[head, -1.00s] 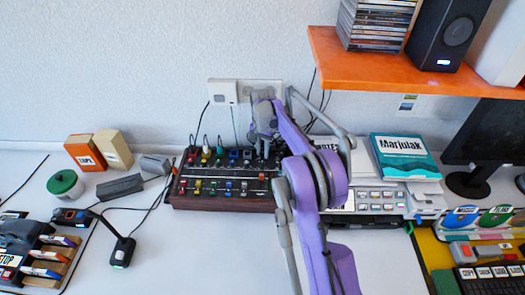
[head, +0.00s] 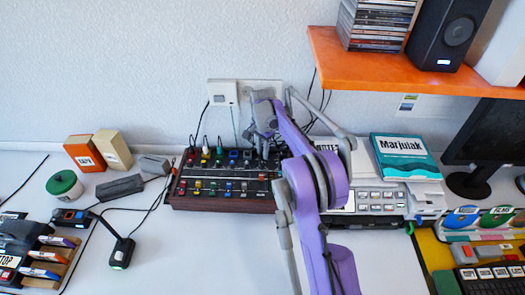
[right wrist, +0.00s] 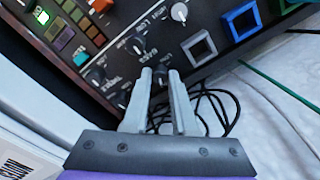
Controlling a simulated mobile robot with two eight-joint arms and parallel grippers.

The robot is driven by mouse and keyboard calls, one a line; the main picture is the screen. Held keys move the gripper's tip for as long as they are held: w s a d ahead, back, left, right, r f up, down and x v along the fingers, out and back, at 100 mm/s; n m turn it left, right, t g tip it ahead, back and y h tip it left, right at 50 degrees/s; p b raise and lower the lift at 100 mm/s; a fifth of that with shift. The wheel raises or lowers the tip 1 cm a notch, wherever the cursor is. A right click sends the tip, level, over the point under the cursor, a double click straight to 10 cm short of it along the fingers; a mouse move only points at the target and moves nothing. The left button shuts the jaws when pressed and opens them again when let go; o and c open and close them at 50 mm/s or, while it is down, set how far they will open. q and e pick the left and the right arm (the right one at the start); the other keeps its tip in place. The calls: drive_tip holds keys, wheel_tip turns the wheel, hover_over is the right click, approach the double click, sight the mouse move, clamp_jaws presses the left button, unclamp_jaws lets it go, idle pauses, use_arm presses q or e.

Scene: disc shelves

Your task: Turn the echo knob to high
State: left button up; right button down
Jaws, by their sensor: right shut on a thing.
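The mixer (head: 222,203) is a dark panel with a red-brown front, coloured sliders and a row of knobs, standing against the wall. My right gripper (head: 264,152) reaches down to its back right part. In the right wrist view, the gripper (right wrist: 160,76) is shut on a small dark knob (right wrist: 160,71), mostly hidden between the fingertips. Its label and pointer cannot be read. Other knobs (right wrist: 138,46) with small white lettering sit close by. My left gripper is not in view.
Square blue and grey buttons (right wrist: 239,21) lie beside the knobs. Black cables (right wrist: 205,105) run behind the mixer. An orange shelf (head: 420,76) with a speaker (head: 446,32) overhangs at right. A teal book (head: 403,157) lies right of my arm.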

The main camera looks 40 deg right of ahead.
drive_tip(key=c, duration=0.7)
unclamp_jaws()
